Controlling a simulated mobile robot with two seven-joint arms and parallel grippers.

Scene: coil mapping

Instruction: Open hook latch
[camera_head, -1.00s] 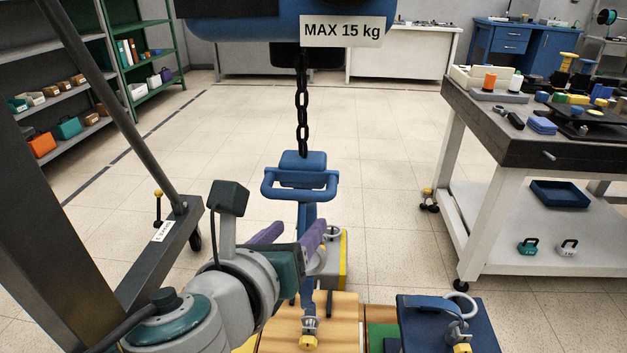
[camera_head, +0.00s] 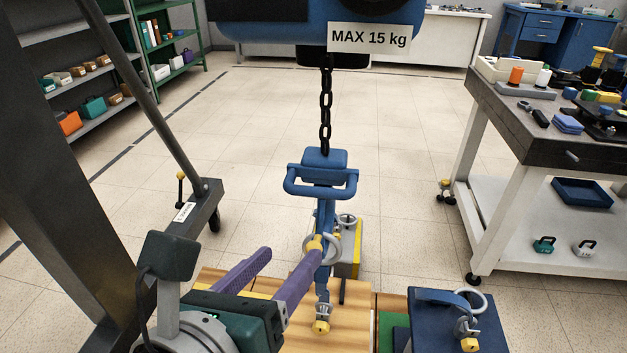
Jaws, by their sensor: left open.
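A blue hook assembly with a handle (camera_head: 321,180) hangs from a dark chain (camera_head: 326,105). Another yellow part (camera_head: 316,243) sits on the bar's middle, by a grey ring. My left gripper (camera_head: 290,252), with two purple fingers, is open and empty. It is left of the bar; its right fingertip is close to the yellow part, and I cannot tell whether they touch. My right gripper is not in view.
A wooden board (camera_head: 240,283) lies below the gripper. A grey block with a yellow edge (camera_head: 350,262) stands behind the bar. A blue block (camera_head: 425,310) with a grey ring and hook is at lower right. A cluttered bench (camera_head: 540,135) stands right. The floor behind is clear.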

